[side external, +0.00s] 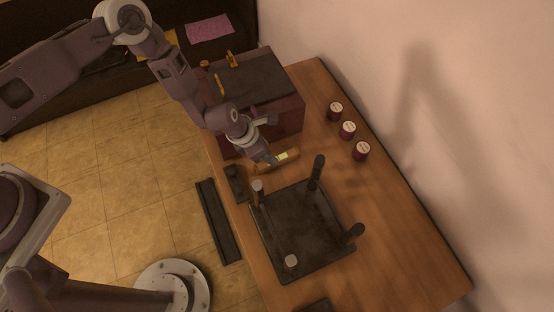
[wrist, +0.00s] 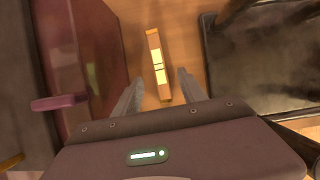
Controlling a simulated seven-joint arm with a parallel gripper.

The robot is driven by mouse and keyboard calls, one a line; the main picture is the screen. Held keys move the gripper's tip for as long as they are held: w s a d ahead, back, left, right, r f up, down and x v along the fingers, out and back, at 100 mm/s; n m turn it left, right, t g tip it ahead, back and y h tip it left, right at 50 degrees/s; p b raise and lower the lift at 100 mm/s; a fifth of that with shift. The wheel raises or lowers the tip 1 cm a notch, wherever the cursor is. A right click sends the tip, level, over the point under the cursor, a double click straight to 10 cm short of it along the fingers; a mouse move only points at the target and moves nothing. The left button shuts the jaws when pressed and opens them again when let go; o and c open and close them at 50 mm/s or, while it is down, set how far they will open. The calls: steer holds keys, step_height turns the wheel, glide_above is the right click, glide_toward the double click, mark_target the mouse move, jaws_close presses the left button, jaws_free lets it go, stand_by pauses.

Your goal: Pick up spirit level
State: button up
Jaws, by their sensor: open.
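The spirit level (side external: 289,157) is a small orange-brown bar with a pale yellow-green window, lying on the wooden table between a dark red box and a black tray. In the wrist view the spirit level (wrist: 158,65) lies lengthwise ahead of and between the fingers. My gripper (side external: 270,158) is over the near end of the bar, its fingers spread apart. In the wrist view my gripper (wrist: 160,85) is open and empty, with one finger on each side of the bar's near end. The height of the fingertips above the table is hard to tell.
The dark red box (wrist: 95,50) with a handle stands close to the left finger. The black tray (side external: 315,262) with upright posts lies to the right. Several red tins, including one tin (side external: 348,130), stand near the wall. The table's right side (side external: 400,215) is clear.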

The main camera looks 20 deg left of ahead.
mark_target(283, 158)
steer(key=x, duration=0.7)
steer(key=shift+w+f, duration=0.1)
steer(key=shift+f, duration=0.2)
jaws_close()
